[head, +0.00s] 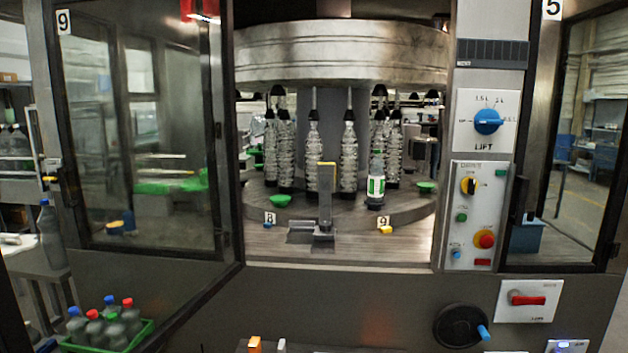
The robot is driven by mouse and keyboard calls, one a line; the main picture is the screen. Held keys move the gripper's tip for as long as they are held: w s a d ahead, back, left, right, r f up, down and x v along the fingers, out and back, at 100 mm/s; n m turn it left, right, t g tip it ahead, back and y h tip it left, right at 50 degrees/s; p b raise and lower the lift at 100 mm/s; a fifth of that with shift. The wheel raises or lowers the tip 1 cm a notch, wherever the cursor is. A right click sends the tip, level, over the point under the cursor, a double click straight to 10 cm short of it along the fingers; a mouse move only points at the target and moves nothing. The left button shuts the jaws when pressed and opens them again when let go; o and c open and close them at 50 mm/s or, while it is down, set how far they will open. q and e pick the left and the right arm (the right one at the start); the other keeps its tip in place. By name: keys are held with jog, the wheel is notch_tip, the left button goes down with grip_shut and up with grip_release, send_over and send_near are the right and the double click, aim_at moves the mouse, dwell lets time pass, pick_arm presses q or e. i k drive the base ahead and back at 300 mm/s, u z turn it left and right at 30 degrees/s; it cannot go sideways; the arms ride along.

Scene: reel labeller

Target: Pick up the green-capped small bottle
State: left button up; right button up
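A green crate (148,334) at the lower left holds several small clear bottles with blue, red and green caps. The green-capped small bottle (113,329) appears to stand among them, near the front middle; its lower part is hidden by the crate and neighbouring bottles. Neither of my grippers shows in the head view.
An open glass door (145,150) stands beside the crate. Inside the machine, clear bottles (348,160) and one green-labelled bottle (376,188) stand on a round platform. A control panel (478,215) and black handwheel (462,326) are at the right.

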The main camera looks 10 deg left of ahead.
aim_at(375, 183)
jog(key=u, duration=0.05)
jog(key=i, duration=1.65)
